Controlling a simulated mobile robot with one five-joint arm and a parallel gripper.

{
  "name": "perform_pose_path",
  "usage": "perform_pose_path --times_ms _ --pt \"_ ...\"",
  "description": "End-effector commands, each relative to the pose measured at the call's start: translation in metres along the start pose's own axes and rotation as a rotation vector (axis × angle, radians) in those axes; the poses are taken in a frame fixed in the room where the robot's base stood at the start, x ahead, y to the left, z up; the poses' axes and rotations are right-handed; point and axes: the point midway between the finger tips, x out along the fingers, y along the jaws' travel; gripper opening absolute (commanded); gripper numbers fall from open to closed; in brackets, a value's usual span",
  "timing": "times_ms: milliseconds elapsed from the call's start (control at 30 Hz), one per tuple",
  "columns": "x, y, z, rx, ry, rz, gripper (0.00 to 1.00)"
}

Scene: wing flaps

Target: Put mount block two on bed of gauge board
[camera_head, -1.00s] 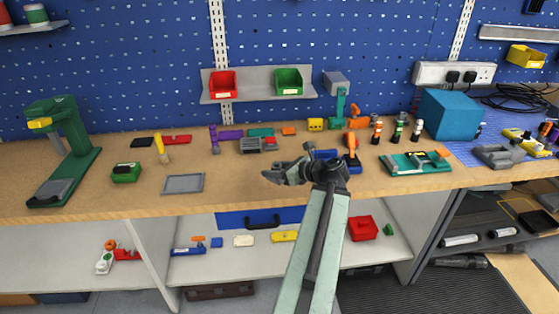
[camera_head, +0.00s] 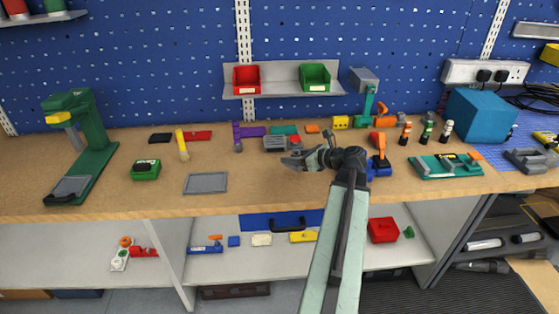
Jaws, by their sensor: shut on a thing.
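My gripper (camera_head: 292,163) reaches left from the end of my arm, above the middle of the bench. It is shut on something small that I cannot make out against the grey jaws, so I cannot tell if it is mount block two. A green board (camera_head: 428,168) with orange and pale parts on it lies at the right of the bench; it may be the gauge board, but no label is readable. My gripper is well to the left of it, apart from it.
A grey plate (camera_head: 206,183) and a green box (camera_head: 146,169) lie left of my gripper. A green stand (camera_head: 94,140) is at far left. A blue part with an orange lever (camera_head: 379,164) sits right of my wrist. Several small parts line the back. The front middle is fairly clear.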

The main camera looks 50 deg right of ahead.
Motion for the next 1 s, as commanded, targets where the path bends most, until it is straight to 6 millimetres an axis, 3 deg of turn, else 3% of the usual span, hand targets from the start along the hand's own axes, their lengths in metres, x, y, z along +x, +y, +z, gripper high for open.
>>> perform_pose_path --times_ms 333,400,500,900,933,1000 --pt "0.015 -0.006 0.003 -0.005 0.000 0.013 0.00" --pt "0.020 -0.006 -0.018 -0.004 0.000 0.009 0.00" --pt "0.027 -0.006 -0.032 -0.005 0.000 0.009 0.00" --pt "0.033 -0.002 -0.032 -0.010 0.000 0.018 0.00" --pt "0.032 -0.002 -0.030 -0.010 0.000 0.018 0.53" --pt "0.032 -0.002 -0.030 -0.010 0.000 0.018 0.67"
